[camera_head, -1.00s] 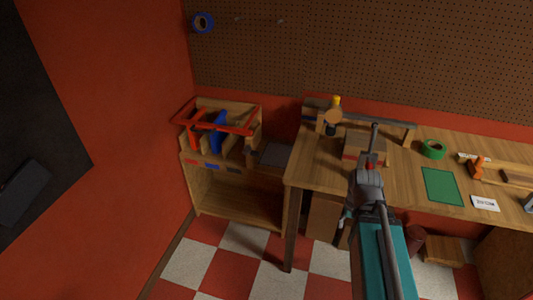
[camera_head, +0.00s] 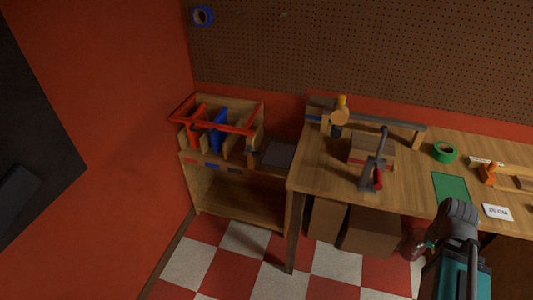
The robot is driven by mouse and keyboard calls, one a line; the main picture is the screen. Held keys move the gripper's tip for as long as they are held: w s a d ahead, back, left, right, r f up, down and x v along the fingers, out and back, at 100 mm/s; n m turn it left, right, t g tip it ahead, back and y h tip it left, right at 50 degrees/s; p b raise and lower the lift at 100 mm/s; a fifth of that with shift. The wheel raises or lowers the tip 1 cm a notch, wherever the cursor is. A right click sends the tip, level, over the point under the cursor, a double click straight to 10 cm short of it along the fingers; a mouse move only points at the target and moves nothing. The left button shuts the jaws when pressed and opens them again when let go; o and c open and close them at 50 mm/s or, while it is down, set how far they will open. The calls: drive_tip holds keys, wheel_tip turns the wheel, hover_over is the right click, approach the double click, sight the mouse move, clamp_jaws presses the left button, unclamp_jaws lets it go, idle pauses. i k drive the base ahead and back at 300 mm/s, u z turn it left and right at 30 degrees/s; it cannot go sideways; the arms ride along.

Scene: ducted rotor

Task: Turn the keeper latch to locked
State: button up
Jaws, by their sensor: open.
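I cannot make out for certain which part is the keeper latch, or whether it is locked. A dark upright lever device with a red part (camera_head: 372,172) stands near the bench's front edge. A wooden rack (camera_head: 250,112) at left carries a red frame (camera_head: 216,126) and blue upright pieces (camera_head: 219,131).
The wooden bench (camera_head: 318,168) holds a block (camera_head: 371,151), a rail with a round tan piece (camera_head: 339,117), green tape (camera_head: 445,152), a green mat (camera_head: 451,187) and a white card (camera_head: 497,212). Boxes (camera_head: 371,233) stand below. Checkered floor at front left is clear.

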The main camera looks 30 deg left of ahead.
sight(254, 154)
drive_tip(key=z, duration=0.1)
drive_tip(key=k, duration=1.1)
drive_tip(key=u, duration=1.2)
drive_tip(key=i, duration=1.1)
